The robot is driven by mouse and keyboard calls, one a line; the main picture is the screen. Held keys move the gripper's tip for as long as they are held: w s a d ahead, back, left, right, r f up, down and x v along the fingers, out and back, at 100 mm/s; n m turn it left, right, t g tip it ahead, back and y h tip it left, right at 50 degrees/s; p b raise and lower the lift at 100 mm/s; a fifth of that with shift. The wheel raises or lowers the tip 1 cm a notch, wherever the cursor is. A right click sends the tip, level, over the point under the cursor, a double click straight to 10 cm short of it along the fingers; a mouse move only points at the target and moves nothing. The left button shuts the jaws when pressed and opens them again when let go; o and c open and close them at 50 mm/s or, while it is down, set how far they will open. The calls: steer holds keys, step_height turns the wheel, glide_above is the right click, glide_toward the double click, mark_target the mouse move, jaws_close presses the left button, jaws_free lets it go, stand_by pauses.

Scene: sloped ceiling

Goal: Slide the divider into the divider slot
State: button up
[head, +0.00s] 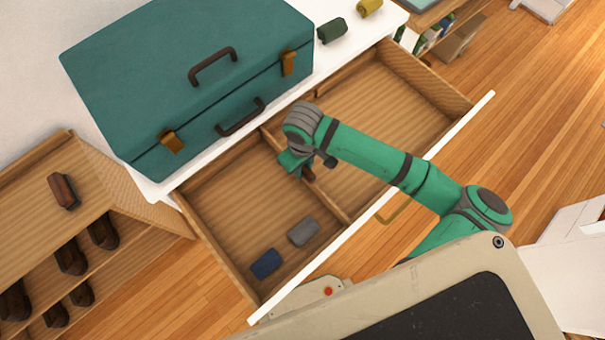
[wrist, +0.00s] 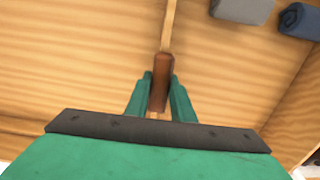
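The divider (head: 334,207) is a thin pale wooden strip standing across the open drawer from back to front, roughly parallel to its sides. It also shows in the wrist view (wrist: 168,30). A reddish-brown grip piece (wrist: 162,72) sits in line with it; it looks like part of the divider. My gripper (wrist: 161,82) has its green fingers closed on both sides of this piece. In the head view my gripper (head: 307,173) is low over the drawer. A small brown fitting (head: 318,94) on the drawer's back wall may be the divider slot; I cannot tell. My arm hides part of the drawer.
A grey roll (head: 303,232) and a navy roll (head: 266,263) lie in the left compartment. The right compartment (head: 385,95) looks empty where visible. A large teal case (head: 190,70) stands on the white top behind, beside a green roll (head: 332,31) and a yellow roll (head: 369,8).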

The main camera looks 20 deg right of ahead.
steer(key=shift+o, duration=0.2)
steer(key=shift+a, duration=0.1)
steer(key=shift+w+r, duration=0.1)
steer(key=shift+r, duration=0.15)
steer(key=shift+a+r, duration=0.1)
steer(key=shift+r, duration=2.85)
steer(key=w+d, duration=0.4)
steer(key=d, duration=0.7)
steer(key=w+d, duration=0.4)
steer(key=d, duration=0.7)
steer(key=shift+d, duration=0.35)
